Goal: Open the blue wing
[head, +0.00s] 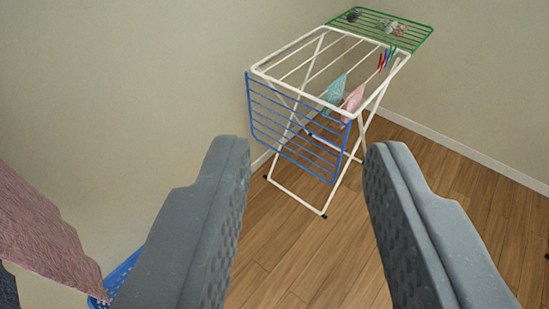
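The drying rack (330,116) stands in the upper middle of the view, near the corner of two walls. Its blue wing (296,130) hangs down steeply from the near left end of the white frame. The green wing (383,27) at the far end is out flat. My gripper (308,150) is open and empty in the foreground, with its two grey fingers wide apart. The rack lies beyond the fingertips, and no finger appears to touch the blue wing.
Teal (335,89) and pink (354,100) cloths hang on the rack, with clothespins (385,58) near them. Small items (388,26) lie on the green wing. A pink towel (40,235) and a blue basket (122,274) are at lower left.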

